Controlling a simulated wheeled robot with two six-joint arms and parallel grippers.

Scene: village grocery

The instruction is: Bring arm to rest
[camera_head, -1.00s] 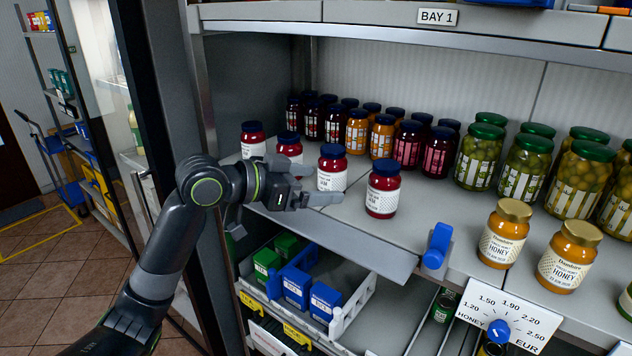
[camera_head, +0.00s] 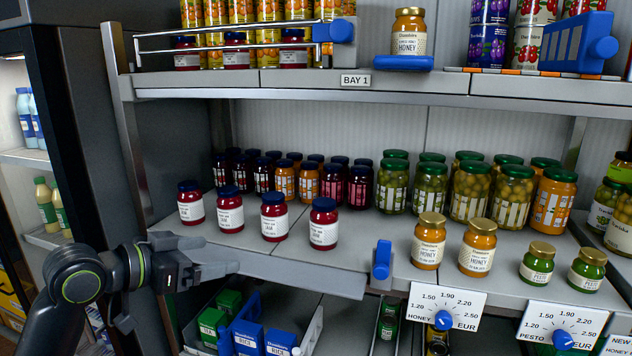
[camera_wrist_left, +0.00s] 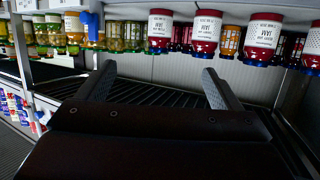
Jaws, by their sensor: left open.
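My left arm comes in from the left in the head view. Its gripper (camera_head: 207,256) is open and empty, in front of the shelf's left front edge, low beside the front row of jam jars. The red jam jars with dark blue lids stand upright in that row; the nearest to the gripper are the leftmost jar (camera_head: 190,204) and the one beside it (camera_head: 230,210). No jar touches the fingers. In the left wrist view the two fingers (camera_wrist_left: 157,82) are spread with nothing between them, and the jars (camera_wrist_left: 205,38) appear upside down beyond. My right gripper is not in view.
The shelf board (camera_head: 290,262) is just beside the gripper. Below it is a bin with blue and green boxes (camera_head: 248,338). A blue clip (camera_head: 382,260), honey jars (camera_head: 428,241) and a honey price dial (camera_head: 444,319) are to the right. An upper shelf (camera_head: 300,80) overhangs.

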